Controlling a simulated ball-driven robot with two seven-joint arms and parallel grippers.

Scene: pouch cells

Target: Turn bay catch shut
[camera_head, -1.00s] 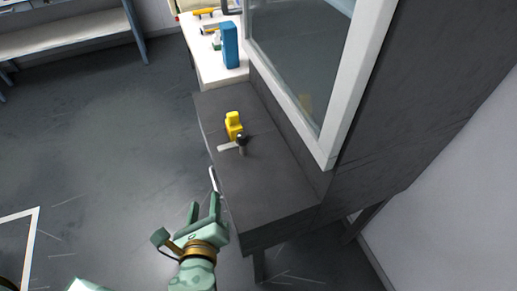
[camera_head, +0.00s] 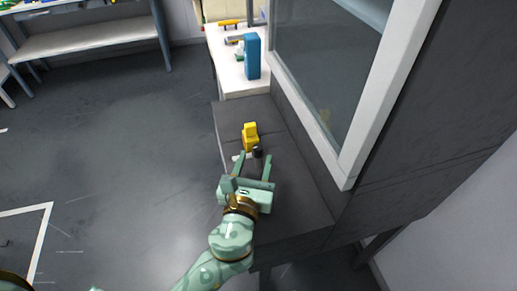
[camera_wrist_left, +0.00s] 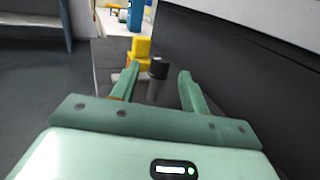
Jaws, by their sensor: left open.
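The bay catch has a black knob (camera_head: 257,152) on a grey post and a pale lever that reaches left. It stands on the dark ledge in front of a yellow block (camera_head: 250,136). In the left wrist view the knob (camera_wrist_left: 158,68) shows between and beyond the fingers, with the yellow block (camera_wrist_left: 141,48) behind it. My left gripper (camera_head: 254,162) is open, its fingers pointing at the catch, one on each side of the post. I cannot tell whether they touch it. The lever is partly hidden by the left finger. My right gripper is not in view.
The dark ledge (camera_head: 303,213) runs along a cabinet with a white-framed window (camera_head: 357,140) close on the right. A white table (camera_head: 228,72) with a blue box (camera_head: 252,56) stands beyond. Open floor lies to the left.

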